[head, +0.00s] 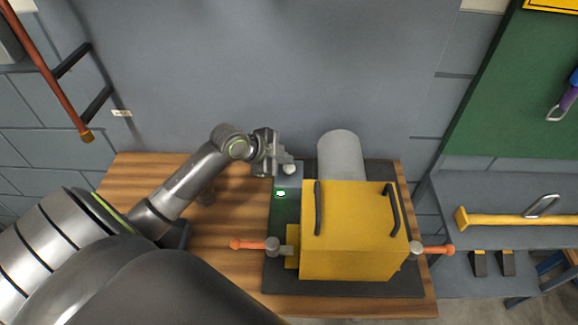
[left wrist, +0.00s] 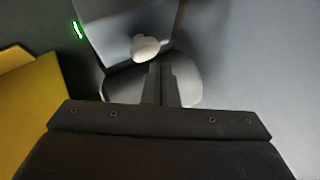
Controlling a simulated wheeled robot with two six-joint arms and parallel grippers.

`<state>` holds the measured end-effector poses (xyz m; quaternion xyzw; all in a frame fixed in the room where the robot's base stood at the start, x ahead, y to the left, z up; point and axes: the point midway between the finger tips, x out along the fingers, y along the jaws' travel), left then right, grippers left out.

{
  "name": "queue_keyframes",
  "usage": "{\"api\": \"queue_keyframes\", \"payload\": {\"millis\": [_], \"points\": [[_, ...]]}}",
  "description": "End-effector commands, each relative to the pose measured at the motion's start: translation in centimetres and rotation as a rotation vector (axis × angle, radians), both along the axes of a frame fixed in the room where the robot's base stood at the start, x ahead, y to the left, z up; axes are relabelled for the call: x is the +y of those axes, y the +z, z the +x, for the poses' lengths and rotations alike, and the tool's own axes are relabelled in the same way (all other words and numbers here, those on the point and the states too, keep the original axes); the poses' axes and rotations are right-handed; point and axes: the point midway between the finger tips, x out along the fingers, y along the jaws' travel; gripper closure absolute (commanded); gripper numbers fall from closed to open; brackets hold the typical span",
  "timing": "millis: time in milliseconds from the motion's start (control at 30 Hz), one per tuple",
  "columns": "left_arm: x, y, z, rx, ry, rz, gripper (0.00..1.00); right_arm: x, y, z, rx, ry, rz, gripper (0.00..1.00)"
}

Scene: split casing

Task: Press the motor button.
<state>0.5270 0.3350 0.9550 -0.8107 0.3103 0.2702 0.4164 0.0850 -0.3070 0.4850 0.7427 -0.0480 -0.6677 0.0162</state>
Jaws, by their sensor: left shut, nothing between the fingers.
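The motor button is a pale round knob (head: 289,169) on a grey box (head: 288,182) at the back left of the dark base plate. It also shows in the left wrist view as a whitish knob (left wrist: 145,48). My left gripper (head: 287,160) is shut and empty, its fingertips right by the knob. In the left wrist view the closed fingertips (left wrist: 155,66) lie just below the knob in the picture; whether they touch it I cannot tell. A small green light (head: 280,193) glows in front of the box. My right gripper is not in view.
Orange-handled levers (head: 248,244) stick out at both sides. The wooden table (head: 225,275) is clear at the left.

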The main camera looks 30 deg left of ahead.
Motion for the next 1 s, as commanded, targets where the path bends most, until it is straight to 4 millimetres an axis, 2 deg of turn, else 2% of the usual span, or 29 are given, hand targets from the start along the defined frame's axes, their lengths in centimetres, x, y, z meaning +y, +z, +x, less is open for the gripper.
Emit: {"api": "queue_keyframes", "payload": {"millis": [200, 1000], "points": [[0.0, -0.9, 0.0, 0.000, 0.001, -0.001, 1.00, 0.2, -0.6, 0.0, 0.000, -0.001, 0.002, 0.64], [0.0, -1.4, 0.0, 0.001, 0.000, -0.001, 1.00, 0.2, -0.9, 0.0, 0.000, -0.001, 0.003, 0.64]]}}
